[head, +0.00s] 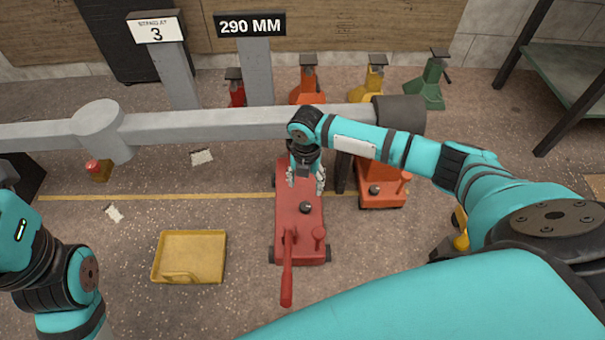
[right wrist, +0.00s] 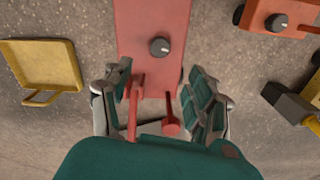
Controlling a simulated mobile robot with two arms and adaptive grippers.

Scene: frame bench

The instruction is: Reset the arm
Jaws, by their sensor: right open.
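My right arm reaches in from the right in the head view. My right gripper (head: 306,180) hangs, fingers down, over the rear part of a red floor jack (head: 298,222). In the right wrist view the gripper (right wrist: 162,95) has its fingers spread wide, with nothing held between them. Below them the red jack (right wrist: 152,30) shows its black knob (right wrist: 159,46) and the red handle (right wrist: 132,112). I cannot tell whether the fingers touch the jack. My left arm (head: 50,265) shows at the lower left of the head view; its gripper is out of frame.
A grey beam (head: 215,124) crosses behind the gripper. An orange jack (head: 382,194) stands right of the red one, a yellow tray (head: 190,257) left. Orange (head: 308,85), yellow (head: 373,85) and green (head: 428,85) stands line the back. Signs read "3" (head: 156,31) and "290 MM" (head: 250,25).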

